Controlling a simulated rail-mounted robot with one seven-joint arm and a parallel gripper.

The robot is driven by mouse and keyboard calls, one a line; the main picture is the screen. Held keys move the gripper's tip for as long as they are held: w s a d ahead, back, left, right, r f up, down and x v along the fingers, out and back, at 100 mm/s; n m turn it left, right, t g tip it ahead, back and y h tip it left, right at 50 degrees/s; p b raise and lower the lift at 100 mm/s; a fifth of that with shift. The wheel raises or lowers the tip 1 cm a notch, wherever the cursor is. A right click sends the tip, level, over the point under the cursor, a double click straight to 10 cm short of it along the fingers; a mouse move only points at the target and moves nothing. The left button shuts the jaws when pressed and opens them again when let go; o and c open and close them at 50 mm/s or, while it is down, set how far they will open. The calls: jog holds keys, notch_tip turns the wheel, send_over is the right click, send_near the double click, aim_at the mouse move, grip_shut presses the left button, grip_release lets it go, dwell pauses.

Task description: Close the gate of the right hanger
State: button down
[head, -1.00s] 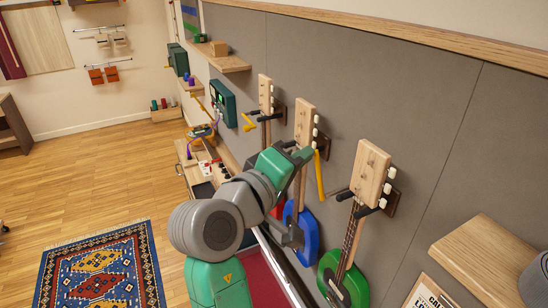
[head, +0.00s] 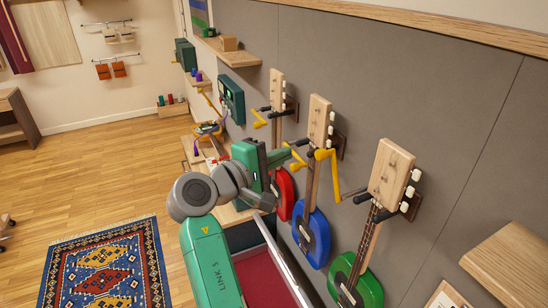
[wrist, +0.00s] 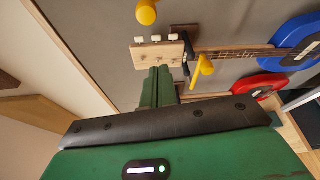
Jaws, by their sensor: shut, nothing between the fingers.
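The right hanger (head: 386,213) holds the green guitar (head: 358,282) by its neck, with two black prongs. Its yellow gate (head: 336,180) stands swung out to the left of the prongs, open, its knob near the middle headstock. What looks like this knob shows at the top of the wrist view (wrist: 146,12). My gripper (head: 287,156) is shut and empty, left of the middle hanger and away from the right one. In the wrist view its green fingers (wrist: 157,75) point at the blue guitar's headstock (wrist: 158,52); I cannot tell whether they touch.
The blue guitar (head: 312,240) and the red guitar (head: 284,193) hang farther left. The middle hanger's yellow gate (head: 296,161) is close to my fingers, and the left gate (head: 260,119) also sticks out. A wooden shelf (head: 510,262) juts out at lower right.

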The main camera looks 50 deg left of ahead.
jog(key=w+d, duration=0.1)
jog(key=w+d+p, duration=0.2)
jog(key=shift+w+d+r, duration=0.25)
jog(key=shift+w, duration=0.1)
jog(key=shift+d, duration=0.1)
